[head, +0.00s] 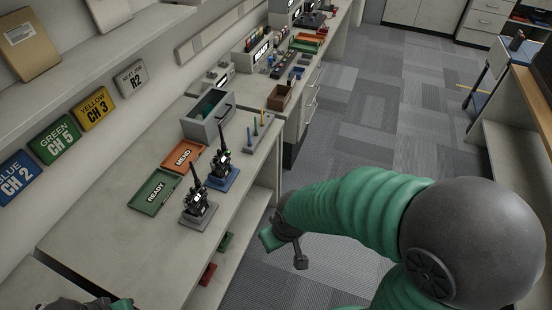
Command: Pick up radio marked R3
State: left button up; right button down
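Two dark handheld radios with antennas stand upright on the bench. The nearer radio (197,202) is on a grey base, and the farther radio (221,166) is on a blue base. Their markings are too small to read, so I cannot tell which is R3. My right gripper (285,251) hangs over the floor, right of the bench edge, apart from both radios. Its fingers look spread and empty. A bit of my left arm's end (92,304) shows at the bottom left edge; its fingers cannot be made out.
A green READY tray (155,192) and an orange MEND tray (184,155) lie left of the radios. A grey bin (206,125) and a rack with coloured upright pegs (257,134) stand behind. Wall signs include an R2 sign (131,79). The near bench top is clear.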

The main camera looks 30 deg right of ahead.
aim_at(223, 160)
jog(key=z, duration=0.5)
jog(key=i+l+u, duration=0.15)
jog(key=u, duration=0.8)
jog(key=i+l+u, duration=0.15)
jog(key=l+u, duration=0.25)
jog(key=l, duration=0.65)
jog(key=l+u, duration=0.45)
jog(key=l, duration=0.6)
